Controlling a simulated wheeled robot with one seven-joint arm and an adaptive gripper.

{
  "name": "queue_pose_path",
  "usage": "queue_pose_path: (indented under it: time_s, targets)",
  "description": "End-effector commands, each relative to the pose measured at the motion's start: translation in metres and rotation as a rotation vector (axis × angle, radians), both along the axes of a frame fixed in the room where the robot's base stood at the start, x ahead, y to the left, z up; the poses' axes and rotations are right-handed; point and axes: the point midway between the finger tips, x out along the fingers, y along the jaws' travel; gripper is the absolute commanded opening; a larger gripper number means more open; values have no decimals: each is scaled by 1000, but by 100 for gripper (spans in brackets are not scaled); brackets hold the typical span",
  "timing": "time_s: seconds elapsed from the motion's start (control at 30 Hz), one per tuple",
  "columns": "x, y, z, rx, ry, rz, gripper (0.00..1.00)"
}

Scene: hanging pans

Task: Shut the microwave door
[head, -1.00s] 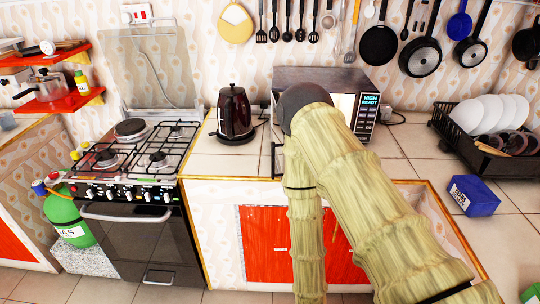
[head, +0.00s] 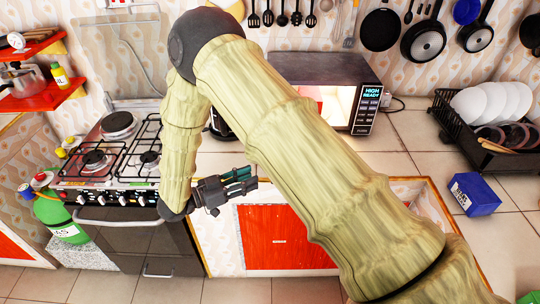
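The microwave (head: 345,70) stands on the counter against the tiled wall, with a control panel (head: 367,108) on its right side. Its lit interior (head: 336,103) shows at the front, left of the panel. My arm covers the left part of its front, and I cannot make out the door. My gripper (head: 256,180) is in front of the counter edge, lower left of the microwave and apart from it. Its fingers point right with nothing visible between them. Whether they are parted or closed is too small to tell.
A kettle (head: 218,126) is mostly hidden behind my arm. A stove (head: 120,150) is at left. A dish rack (head: 465,135) and a blue box (head: 474,194) are on the right counter. The counter (head: 390,162) in front of the microwave looks clear.

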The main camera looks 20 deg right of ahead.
Motion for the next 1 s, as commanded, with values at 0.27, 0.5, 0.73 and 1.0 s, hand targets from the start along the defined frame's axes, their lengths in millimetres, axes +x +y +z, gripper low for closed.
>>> queue_pose_path:
  time_s: [0.27, 0.5, 0.73, 1.0]
  targets:
    - [-10, 18, 26, -23, -9, -96, 32]
    - [-7, -12, 28, -23, -9, -98, 32]
    - [-2, -49, 28, -24, -8, -96, 32]
    - [1, -79, 26, -23, -9, -95, 32]
